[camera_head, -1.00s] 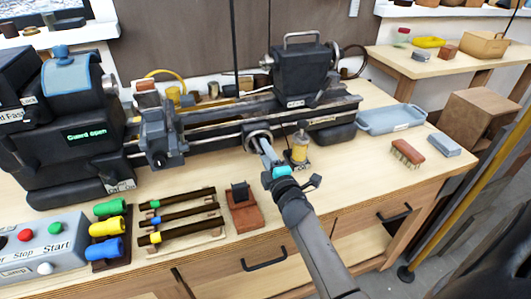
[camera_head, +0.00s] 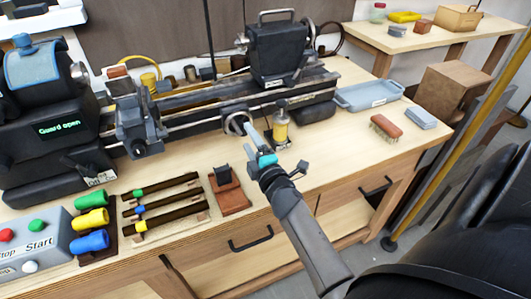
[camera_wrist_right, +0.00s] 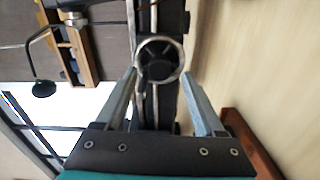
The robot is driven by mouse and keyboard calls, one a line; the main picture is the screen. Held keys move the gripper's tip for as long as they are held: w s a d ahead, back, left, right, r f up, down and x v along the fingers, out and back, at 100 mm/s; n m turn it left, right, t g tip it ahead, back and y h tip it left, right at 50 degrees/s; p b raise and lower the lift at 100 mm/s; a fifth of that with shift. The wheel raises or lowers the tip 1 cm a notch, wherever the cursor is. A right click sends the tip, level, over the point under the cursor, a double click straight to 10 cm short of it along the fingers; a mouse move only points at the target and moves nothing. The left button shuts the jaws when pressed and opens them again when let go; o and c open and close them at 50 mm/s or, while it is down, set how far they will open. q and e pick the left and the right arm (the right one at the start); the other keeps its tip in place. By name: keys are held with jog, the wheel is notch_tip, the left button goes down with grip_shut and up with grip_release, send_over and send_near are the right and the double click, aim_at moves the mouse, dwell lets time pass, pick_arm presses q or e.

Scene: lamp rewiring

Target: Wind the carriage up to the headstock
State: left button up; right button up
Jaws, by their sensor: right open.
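The lathe's dark headstock (camera_head: 50,120) stands at the left, its display reading "Guard open". The carriage (camera_head: 137,120) sits on the bed just right of the headstock, with a small gap visible between them. A ring-shaped handwheel (camera_head: 237,123) is on the front of the bed, well right of the carriage. My right gripper (camera_head: 246,130) is open at the handwheel. In the right wrist view the handwheel (camera_wrist_right: 160,60) lies between and beyond the two spread fingertips (camera_wrist_right: 160,88); I cannot tell whether they touch it. My left gripper is not in view.
The tailstock (camera_head: 280,50) stands at the bed's right end. A small yellow bottle (camera_head: 281,125) is close right of my gripper. A reddish block (camera_head: 228,191), tool rack (camera_head: 165,205) and button box (camera_head: 30,240) lie in front. A blue-grey tray (camera_head: 370,95) and brush (camera_head: 386,128) are right.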

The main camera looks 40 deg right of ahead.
jog(key=v, duration=1.2)
jog(key=shift+s, duration=0.2)
jog(key=shift+d, duration=0.1)
